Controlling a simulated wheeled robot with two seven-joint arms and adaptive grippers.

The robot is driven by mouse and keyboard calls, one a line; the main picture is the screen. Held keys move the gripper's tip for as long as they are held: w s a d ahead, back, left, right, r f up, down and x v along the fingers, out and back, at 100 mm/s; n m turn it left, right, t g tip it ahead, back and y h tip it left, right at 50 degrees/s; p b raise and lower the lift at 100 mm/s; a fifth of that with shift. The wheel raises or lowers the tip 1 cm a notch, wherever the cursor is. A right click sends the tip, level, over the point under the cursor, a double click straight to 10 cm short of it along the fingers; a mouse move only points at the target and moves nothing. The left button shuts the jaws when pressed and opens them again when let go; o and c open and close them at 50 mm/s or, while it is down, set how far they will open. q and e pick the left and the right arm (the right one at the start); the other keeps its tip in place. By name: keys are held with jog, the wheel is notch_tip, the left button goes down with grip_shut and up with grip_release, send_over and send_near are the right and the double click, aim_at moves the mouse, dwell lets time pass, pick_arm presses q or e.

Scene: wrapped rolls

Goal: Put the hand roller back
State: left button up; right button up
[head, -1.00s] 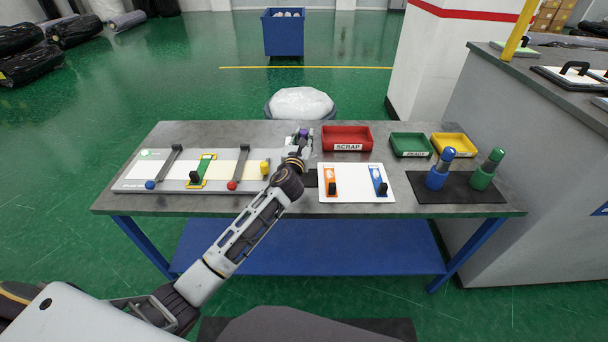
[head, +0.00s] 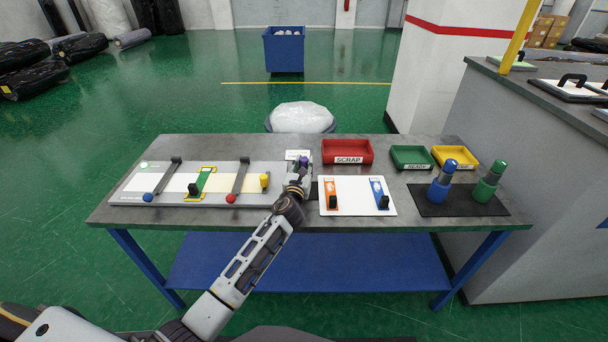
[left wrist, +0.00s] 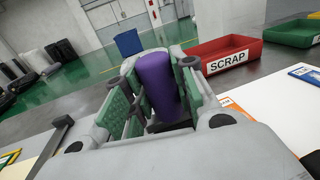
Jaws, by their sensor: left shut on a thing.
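My left gripper (head: 301,170) is over the table, between the long grey board and the white board. It is shut on a purple thing (left wrist: 158,85), which stands between the green-padded fingers in the left wrist view. A bit of purple also shows at the fingertips in the head view (head: 304,161). It appears to be the hand roller's handle; its lower part is hidden by my gripper, so I cannot tell whether it touches the table. My right gripper is not in view.
The grey board (head: 128,198) with levers lies left. The white board (head: 357,208) with orange and blue tools lies right. A red SCRAP bin (head: 348,159), green bin (head: 411,165) and yellow bin (head: 451,165) stand behind. Blue and green bottles stand on a dark mat (head: 462,205).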

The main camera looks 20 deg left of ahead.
pick_arm(q)
notch_tip(320, 180, down, 2)
jog(key=shift+f+b, duration=0.15)
jog(key=shift+b, duration=0.3)
jog(key=shift+f, duration=0.35)
jog(key=shift+f+b, duration=0.3)
jog(key=shift+f, duration=0.05)
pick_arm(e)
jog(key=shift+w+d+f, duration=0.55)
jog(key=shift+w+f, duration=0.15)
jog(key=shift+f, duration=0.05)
pick_arm(q)
jog(key=shift+f, duration=0.1)
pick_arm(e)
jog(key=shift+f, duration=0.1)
